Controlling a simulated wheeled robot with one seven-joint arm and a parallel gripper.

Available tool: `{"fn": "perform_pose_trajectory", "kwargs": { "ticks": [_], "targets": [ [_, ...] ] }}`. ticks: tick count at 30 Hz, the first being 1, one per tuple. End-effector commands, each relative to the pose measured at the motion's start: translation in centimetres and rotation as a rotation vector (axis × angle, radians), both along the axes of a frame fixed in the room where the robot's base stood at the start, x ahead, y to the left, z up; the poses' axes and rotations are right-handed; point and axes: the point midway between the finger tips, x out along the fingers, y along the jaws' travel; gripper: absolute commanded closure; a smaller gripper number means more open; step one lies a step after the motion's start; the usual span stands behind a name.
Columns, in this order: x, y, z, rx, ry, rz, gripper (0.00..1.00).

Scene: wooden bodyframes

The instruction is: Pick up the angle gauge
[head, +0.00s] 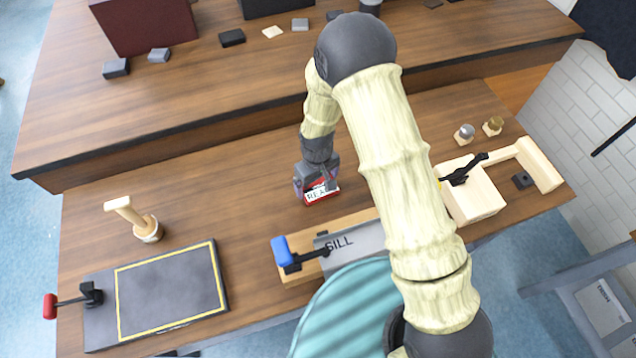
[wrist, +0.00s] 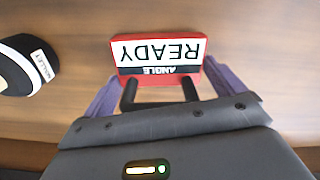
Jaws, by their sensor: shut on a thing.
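The angle gauge is a small red block with a white label reading "READY" and a black "ANGLE" band; it shows in the wrist view (wrist: 158,52) and in the head view (head: 322,194). My gripper (head: 317,186) is shut on it, with purple finger pads on both sides of the block in the wrist view (wrist: 160,88). The gauge is at or just above the wooden bench; I cannot tell whether it touches. My fingers hide part of its near side.
A blue-handled clamp (head: 284,252) and a grey "SILL" plate (head: 355,241) lie in front. A raised shelf (head: 200,100) runs behind.

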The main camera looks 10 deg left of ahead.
Motion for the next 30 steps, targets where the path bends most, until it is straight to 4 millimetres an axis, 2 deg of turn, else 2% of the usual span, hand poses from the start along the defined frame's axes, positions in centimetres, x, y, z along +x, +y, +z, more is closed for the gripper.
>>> {"fn": "perform_pose_trajectory", "kwargs": {
  "ticks": [7,18,21,30],
  "targets": [
    [0.1,0.1,2.0,0.002,-0.002,0.0,0.35],
    [0.1,0.0,8.3,0.003,-0.004,0.0,0.35],
    [0.1,0.0,9.4,0.002,-0.003,-0.001,0.35],
    [0.0,0.0,10.0,0.001,-0.001,0.0,0.35]
  ]
}}
